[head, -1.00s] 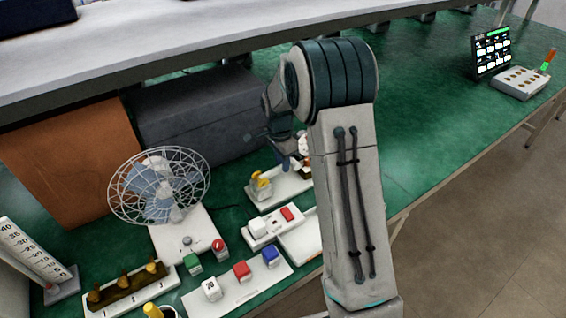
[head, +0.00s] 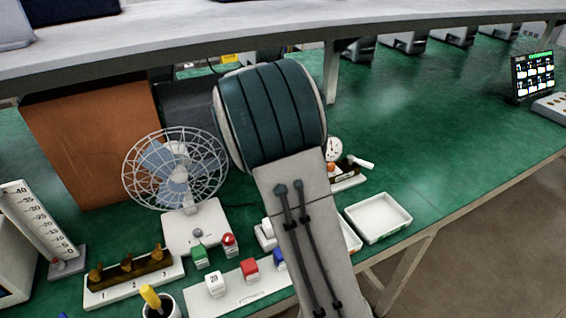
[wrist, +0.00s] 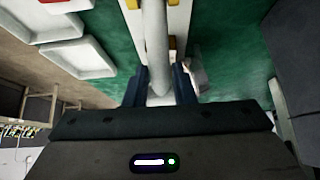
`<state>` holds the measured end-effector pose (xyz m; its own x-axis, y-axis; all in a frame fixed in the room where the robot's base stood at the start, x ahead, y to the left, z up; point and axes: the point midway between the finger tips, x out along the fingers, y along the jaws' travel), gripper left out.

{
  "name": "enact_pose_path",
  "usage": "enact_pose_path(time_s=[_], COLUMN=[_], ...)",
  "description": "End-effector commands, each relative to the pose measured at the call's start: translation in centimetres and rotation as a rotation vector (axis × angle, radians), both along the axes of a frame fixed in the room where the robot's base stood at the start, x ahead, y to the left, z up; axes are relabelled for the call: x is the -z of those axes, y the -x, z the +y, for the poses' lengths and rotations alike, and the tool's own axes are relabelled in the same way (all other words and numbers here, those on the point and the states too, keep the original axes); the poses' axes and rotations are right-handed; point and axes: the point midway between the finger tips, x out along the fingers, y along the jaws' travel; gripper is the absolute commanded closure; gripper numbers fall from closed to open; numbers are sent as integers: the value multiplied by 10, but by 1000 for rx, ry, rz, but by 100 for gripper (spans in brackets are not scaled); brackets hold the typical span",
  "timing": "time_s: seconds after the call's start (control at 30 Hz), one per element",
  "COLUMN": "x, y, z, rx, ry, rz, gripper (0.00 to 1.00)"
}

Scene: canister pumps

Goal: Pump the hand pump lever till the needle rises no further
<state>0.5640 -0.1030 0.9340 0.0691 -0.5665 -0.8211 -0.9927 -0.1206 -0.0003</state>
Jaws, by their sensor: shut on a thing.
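The hand pump's lever (wrist: 156,45) is a thick pale grey bar running up the middle of the wrist view. My gripper (wrist: 160,88) is shut on it, one dark finger on each side. A white base (wrist: 184,18) with yellow parts lies beyond the lever. In the head view my arm hides the gripper and most of the pump. A round white dial (head: 333,149) shows just right of the arm, with an orange ball and a white-ended handle (head: 360,162) near it. The dial's needle is too small to read.
Two white trays lie at the upper left of the wrist view (wrist: 80,58); one shows right of my arm in the head view (head: 378,217). A shelf (head: 400,28) overhangs the back.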

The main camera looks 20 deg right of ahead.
Motion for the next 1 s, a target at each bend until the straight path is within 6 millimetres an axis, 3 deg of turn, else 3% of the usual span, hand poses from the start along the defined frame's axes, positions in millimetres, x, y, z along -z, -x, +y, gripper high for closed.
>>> enact_pose_path(time_s=[0.47,0.5,0.57,0.87,1.0], x=[-1,-1,-1,-2,-13], y=[0,0,0,1,0], z=[-3,-3,-3,-4,-4], rx=[9,8,8,9,9], ry=[15,15,15,15,15], rz=[-4,-4,-4,-3,-6], gripper=[100,71,55,55,55])
